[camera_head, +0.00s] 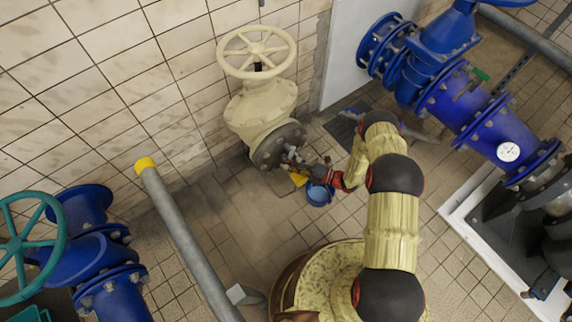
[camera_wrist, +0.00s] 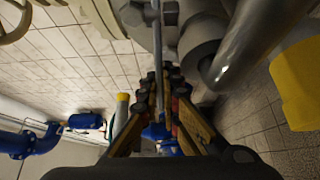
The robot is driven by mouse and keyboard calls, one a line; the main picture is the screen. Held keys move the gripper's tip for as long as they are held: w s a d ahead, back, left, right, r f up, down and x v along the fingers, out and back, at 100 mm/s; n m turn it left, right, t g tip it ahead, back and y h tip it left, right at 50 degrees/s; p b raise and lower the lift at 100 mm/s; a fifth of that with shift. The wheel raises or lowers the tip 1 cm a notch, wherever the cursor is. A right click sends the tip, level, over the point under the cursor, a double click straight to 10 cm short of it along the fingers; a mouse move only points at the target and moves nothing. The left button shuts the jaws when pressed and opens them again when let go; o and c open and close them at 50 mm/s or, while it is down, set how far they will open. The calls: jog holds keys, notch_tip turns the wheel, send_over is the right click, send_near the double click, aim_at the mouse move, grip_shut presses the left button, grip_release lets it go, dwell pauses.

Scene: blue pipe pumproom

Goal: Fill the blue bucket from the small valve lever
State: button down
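The blue bucket (camera_head: 320,193) stands on the tiled floor below the flange of a cream valve (camera_head: 262,105). The small valve lever cannot be made out clearly in the head view; small metal fittings (camera_head: 290,157) sit at the flange, close to my gripper (camera_head: 306,171). In the wrist view my gripper (camera_wrist: 166,95) has its fingers drawn in towards each other at the tips. A thin grey bar (camera_wrist: 157,30) runs down between them to small blue parts (camera_wrist: 155,132). I cannot tell whether the fingers touch the bar.
A yellow part (camera_head: 298,180) is beside the bucket; a yellow block (camera_wrist: 298,85) shows at right in the wrist view. A grey pipe with a yellow cap (camera_head: 145,164) stands left. Blue pipework (camera_head: 465,95) fills the right, a teal handwheel valve (camera_head: 20,245) the lower left.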

jog(key=c, duration=2)
grip_release()
jog(key=v, duration=1.2)
jog(key=shift+d+f, duration=0.1)
